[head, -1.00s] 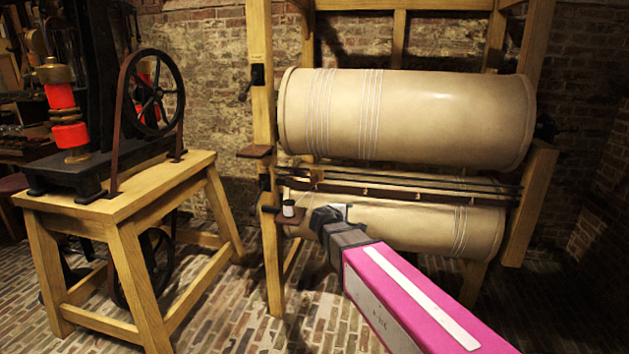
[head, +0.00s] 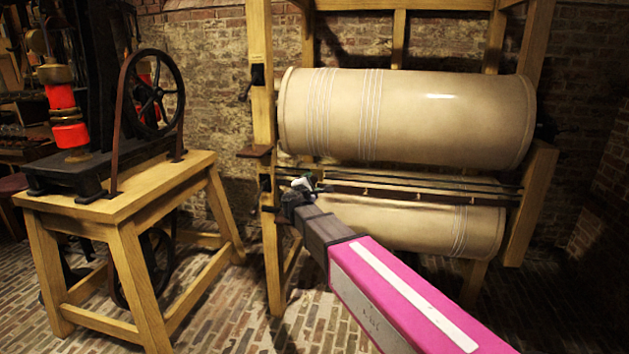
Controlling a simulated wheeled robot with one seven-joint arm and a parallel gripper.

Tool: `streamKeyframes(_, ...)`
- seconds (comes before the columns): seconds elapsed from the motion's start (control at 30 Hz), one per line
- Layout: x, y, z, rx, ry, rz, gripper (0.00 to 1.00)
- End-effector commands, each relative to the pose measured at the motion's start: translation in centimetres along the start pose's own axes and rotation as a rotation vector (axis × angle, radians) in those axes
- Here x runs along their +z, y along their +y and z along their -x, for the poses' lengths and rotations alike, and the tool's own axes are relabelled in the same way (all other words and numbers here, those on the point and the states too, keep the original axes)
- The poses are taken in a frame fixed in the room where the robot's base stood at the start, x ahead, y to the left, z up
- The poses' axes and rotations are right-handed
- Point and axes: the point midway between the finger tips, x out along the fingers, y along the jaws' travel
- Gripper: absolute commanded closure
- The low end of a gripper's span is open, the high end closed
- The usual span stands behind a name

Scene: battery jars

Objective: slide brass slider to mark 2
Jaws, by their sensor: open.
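My gripper (head: 308,186) is open at the left end of the dark rods (head: 420,184) that run between the two pale drums. Its jaws overlap the spot where the brass slider sits, so the slider is mostly hidden and I cannot tell whether they touch it. Small brass-coloured marks show along the wooden rail under the rods, one left of middle (head: 364,192) and one further right (head: 418,196). Their numbers are too small to read.
The upper drum (head: 400,115) and lower drum (head: 410,222) sit in a wooden frame (head: 262,120). A small wooden shelf (head: 255,151) juts from its left post. A wooden stand (head: 130,200) with a flywheel (head: 152,90) is at left. Brick floor lies between.

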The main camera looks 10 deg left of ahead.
Motion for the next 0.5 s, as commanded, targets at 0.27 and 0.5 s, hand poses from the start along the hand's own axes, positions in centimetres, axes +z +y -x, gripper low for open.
streamKeyframes(0.27, -0.1, 0.0, -4.3, 0.000, -0.001, 0.000, 0.39)
streamKeyframes(0.5, 0.0, 0.0, -4.7, 0.000, 0.000, 0.000, 0.39)
